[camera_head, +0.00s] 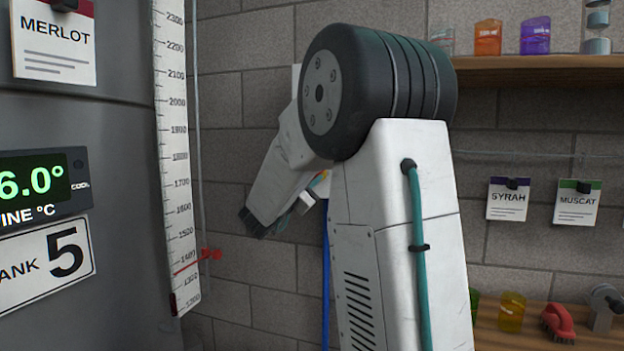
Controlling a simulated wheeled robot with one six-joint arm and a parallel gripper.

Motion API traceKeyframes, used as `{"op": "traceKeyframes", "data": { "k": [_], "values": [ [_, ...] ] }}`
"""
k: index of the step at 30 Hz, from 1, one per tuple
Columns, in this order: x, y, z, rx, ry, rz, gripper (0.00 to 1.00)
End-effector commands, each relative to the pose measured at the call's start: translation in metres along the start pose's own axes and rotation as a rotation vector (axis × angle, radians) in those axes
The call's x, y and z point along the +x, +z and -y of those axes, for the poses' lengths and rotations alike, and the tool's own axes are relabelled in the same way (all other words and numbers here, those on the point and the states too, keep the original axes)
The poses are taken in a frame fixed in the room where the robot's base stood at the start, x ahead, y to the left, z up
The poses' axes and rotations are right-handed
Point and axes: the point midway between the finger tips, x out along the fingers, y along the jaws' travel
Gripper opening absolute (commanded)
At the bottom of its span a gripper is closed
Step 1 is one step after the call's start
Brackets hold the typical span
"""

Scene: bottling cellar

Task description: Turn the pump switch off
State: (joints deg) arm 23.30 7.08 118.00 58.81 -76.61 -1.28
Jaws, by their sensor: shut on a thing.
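The pump switch cannot be made out in this view. My arm (395,220) fills the middle and covers part of the wall behind it. Its white forearm (285,165) slants down and to the left from the large black joint (380,85) and ends in a dark part (262,222). My gripper's fingertips do not show, so what they touch is hidden. Small white and coloured parts (308,198) peek out beside the forearm, too small to identify.
A grey tank (110,130) with a level scale (176,150) stands at left. A blue hose (326,270) hangs behind my arm. At right are an upper shelf (540,70) with jars and a lower shelf (540,342) holding a red brush (558,323). SYRAH (508,200) and MUSCAT (577,205) cards hang between.

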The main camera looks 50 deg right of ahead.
Motion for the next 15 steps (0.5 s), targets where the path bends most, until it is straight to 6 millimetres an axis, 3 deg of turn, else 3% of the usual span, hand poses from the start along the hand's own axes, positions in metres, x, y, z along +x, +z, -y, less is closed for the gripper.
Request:
{"op": "traceKeyframes", "data": {
  "k": [15],
  "values": [
    [0.0004, -0.0007, -0.0056, -0.441, -0.181, 0.002, 0.0]
  ]
}}
